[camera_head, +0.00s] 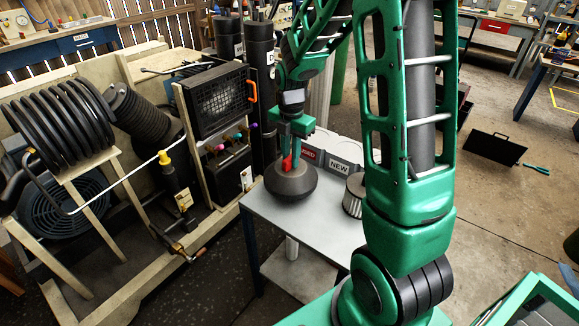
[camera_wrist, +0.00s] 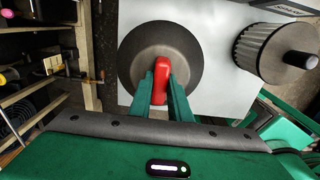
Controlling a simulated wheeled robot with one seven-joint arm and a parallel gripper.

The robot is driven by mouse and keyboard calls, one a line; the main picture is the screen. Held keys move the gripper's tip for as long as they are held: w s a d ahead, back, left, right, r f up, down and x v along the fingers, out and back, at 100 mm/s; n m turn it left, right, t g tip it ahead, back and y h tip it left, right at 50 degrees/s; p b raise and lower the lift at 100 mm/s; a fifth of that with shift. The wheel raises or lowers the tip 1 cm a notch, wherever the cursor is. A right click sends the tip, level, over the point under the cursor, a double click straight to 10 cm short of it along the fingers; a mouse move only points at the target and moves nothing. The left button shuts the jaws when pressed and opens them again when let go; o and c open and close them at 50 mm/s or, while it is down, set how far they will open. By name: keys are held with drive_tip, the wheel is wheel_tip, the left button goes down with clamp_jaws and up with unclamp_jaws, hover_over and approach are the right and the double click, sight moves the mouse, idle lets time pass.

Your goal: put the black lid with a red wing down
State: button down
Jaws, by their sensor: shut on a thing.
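The black lid (camera_head: 291,184) is a dark round dome with a red wing (camera_head: 287,163) on top. It is over the grey table (camera_head: 318,226), near its left edge; I cannot tell whether it touches the top. My gripper (camera_head: 291,152) is above the lid, pointing down, and shut on the red wing. In the wrist view the red wing (camera_wrist: 161,80) sits between the two green fingers (camera_wrist: 162,92), with the round lid (camera_wrist: 135,45) around it. The far underside of the lid is hidden.
A pleated filter (camera_head: 353,196) stands on the table right of the lid, partly behind my arm. Bins, one labelled "NEW" (camera_head: 341,166), stand at the table's back. The compressor frame (camera_head: 197,150) with a black grille and orange handle is close on the left.

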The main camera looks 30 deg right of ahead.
sight(291, 169)
drive_tip(key=shift+f, duration=1.9)
drive_tip(key=c, duration=1.6)
unclamp_jaws()
drive_tip(key=shift+f, duration=0.1)
drive_tip(key=shift+c, duration=0.2)
